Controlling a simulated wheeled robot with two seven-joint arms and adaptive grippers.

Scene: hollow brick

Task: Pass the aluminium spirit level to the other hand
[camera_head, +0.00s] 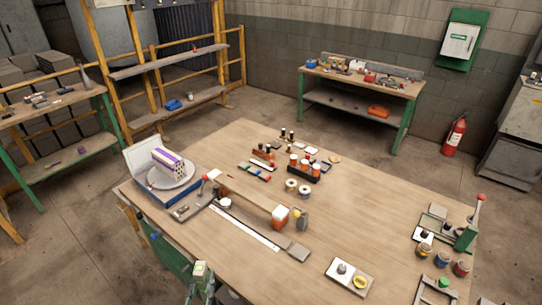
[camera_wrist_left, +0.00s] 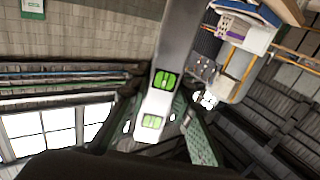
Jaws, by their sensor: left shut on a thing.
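The aluminium spirit level (camera_wrist_left: 176,50) is a silver-grey bar with bright green vials. In the left wrist view it runs from the top edge down between the fingers of my left gripper (camera_wrist_left: 163,112). The gripper is shut on the level near its vial end. In the head view my left gripper (camera_head: 203,284) is at the bottom edge, in front of the table's near side. Only a small end of the level (camera_head: 200,268) with a green patch shows above it there. My right gripper is not in view.
The wooden workbench (camera_head: 370,195) fills the middle. On it are a scale with a hollow brick (camera_head: 172,165), a long metal strip (camera_head: 245,225), an orange-and-white container (camera_head: 280,216), a weight on a plate (camera_head: 345,270) and a green press (camera_head: 467,235). The bench's right middle is bare.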

